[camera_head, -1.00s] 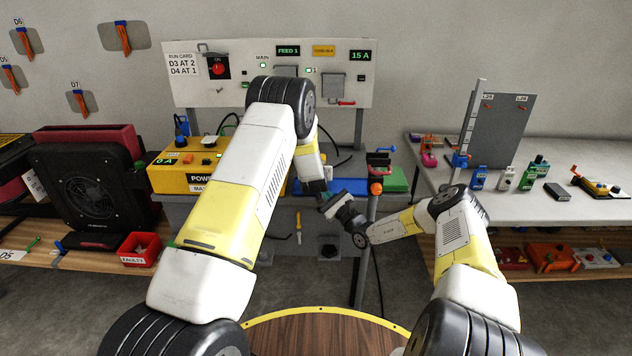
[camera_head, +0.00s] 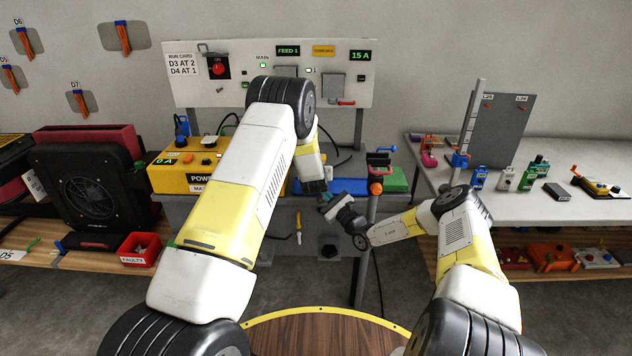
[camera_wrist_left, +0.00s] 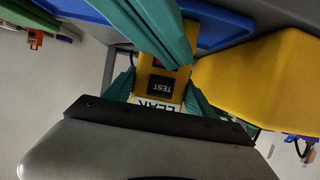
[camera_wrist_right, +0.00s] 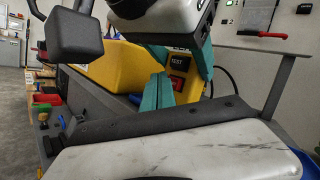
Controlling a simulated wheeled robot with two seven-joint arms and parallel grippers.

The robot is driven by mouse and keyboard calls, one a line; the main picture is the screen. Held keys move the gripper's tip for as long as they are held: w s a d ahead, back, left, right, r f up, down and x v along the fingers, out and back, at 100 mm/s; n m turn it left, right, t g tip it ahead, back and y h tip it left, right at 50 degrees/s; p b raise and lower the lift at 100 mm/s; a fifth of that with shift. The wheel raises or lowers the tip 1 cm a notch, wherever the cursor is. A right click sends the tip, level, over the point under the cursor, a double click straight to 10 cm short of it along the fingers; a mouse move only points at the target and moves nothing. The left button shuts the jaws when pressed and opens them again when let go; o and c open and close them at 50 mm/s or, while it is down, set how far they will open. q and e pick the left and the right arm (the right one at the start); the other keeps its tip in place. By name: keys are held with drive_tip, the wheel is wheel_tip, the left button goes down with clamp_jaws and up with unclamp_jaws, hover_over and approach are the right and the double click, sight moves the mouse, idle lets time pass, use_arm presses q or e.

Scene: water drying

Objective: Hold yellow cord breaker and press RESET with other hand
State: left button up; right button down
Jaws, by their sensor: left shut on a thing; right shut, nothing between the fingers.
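The yellow cord breaker (camera_wrist_left: 148,72) is between the teal fingers of my left gripper (camera_wrist_left: 165,98), with a black TEST button and a LEAK label showing. A bit of a red button shows beside TEST, mostly covered by my right gripper's fingers (camera_wrist_left: 155,35); its lettering is not readable. In the right wrist view my right gripper (camera_wrist_right: 158,92) is shut and empty, its tips close to the breaker (camera_wrist_right: 180,65); I cannot tell if they touch. In the head view my left gripper (camera_head: 322,193) and right gripper (camera_head: 343,210) meet in front of the bench, with the breaker hidden.
A yellow power box (camera_head: 185,172) sits on the bench at left. A panel (camera_head: 235,90) with a red switch stands behind. An orange-topped post (camera_head: 376,188) is close to my right gripper. A side table (camera_head: 590,170) with small devices is at right.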

drive_tip(key=shift+s, duration=0.25)
drive_tip(key=s, duration=0.4)
drive_tip(key=shift+s, duration=0.4)
idle(0.8)
use_arm(q)
drive_tip(key=o, duration=1.7)
